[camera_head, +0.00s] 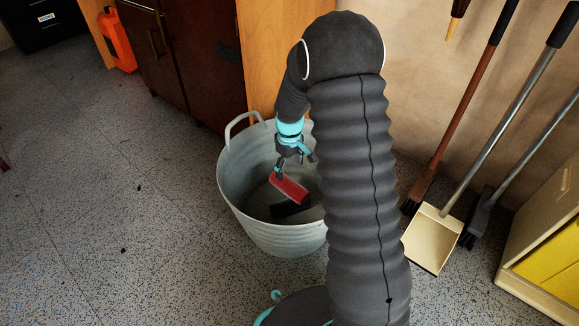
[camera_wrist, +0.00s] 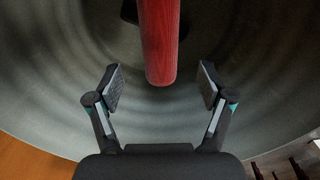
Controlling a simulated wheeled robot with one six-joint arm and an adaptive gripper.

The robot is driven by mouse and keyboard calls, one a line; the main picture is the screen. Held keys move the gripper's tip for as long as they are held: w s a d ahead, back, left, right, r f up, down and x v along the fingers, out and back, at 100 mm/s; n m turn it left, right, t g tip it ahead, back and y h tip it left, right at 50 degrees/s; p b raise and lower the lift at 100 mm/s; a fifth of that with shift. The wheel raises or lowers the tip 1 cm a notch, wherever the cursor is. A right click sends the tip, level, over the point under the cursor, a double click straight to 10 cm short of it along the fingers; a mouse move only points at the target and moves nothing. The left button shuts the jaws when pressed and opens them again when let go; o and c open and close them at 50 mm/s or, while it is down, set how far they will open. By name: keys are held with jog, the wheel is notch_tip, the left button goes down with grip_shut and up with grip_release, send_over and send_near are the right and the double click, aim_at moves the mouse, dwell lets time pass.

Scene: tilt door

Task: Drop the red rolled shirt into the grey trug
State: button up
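The grey trug (camera_head: 240,190) is a round ribbed tub with a handle, standing on the floor. Its curved inner wall fills most of the wrist view (camera_wrist: 60,70). The red rolled shirt (camera_head: 290,188) is inside the trug's opening, just below my gripper (camera_head: 295,163). In the wrist view the red roll (camera_wrist: 160,40) extends down from the top edge, its near end between my fingers. My gripper (camera_wrist: 162,88) is open, with a clear gap on both sides of the roll. I cannot tell whether the roll touches the bottom. My arm hides the trug's right side.
A dark patch (camera_head: 290,210) lies under the roll; I cannot tell if it is shadow or an object. A dark cabinet (camera_head: 185,60) stands behind the trug. Brooms and a cream dustpan (camera_head: 432,238) lean at right. The speckled floor (camera_head: 100,210) at left is clear.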

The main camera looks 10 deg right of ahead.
notch_tip(320, 180, up, 12)
dwell(0.8)
jog(key=shift+m, duration=0.3)
